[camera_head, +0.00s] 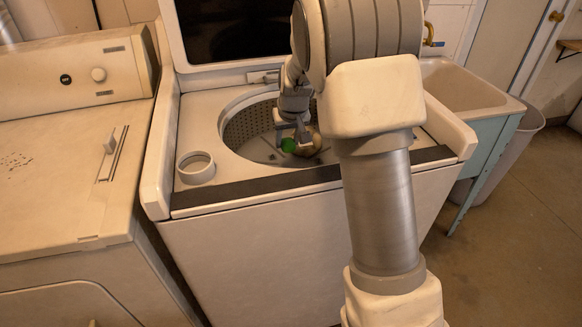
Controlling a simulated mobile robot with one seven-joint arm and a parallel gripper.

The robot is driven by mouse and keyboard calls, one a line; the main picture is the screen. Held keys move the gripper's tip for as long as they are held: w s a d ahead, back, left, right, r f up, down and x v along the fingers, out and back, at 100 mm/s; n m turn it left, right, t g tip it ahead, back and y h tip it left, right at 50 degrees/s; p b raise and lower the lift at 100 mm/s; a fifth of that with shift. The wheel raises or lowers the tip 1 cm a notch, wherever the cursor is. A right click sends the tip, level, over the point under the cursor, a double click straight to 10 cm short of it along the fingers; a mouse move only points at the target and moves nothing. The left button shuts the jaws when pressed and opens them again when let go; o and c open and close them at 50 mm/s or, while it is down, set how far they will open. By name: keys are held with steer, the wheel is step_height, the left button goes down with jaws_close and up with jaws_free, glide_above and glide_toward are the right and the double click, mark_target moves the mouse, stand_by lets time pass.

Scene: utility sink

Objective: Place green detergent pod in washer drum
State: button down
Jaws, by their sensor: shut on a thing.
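The green detergent pod (289,145) is a small bright green thing between the fingertips of my gripper (294,136). My gripper points down into the opening of the top-loading washer and is shut on the pod. The washer drum (243,128) is a round perforated metal tub, and its lid (228,28) stands open behind it. The pod appears over or inside the drum; its exact height above the drum floor cannot be told. My arm hides the right part of the drum opening.
A white ring-shaped piece (196,168) sits on the washer top, left of the drum. A dryer (70,130) stands to the left. A utility sink (462,84) stands to the right, with a bin (510,135) beside it. Open floor lies at the lower right.

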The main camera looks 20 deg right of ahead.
step_height(320, 180, down, 10)
steer(key=b, duration=0.2)
steer(key=shift+r+b, duration=0.15)
steer(key=shift+b, duration=0.2)
steer(key=shift+c, duration=1.8)
jaws_free()
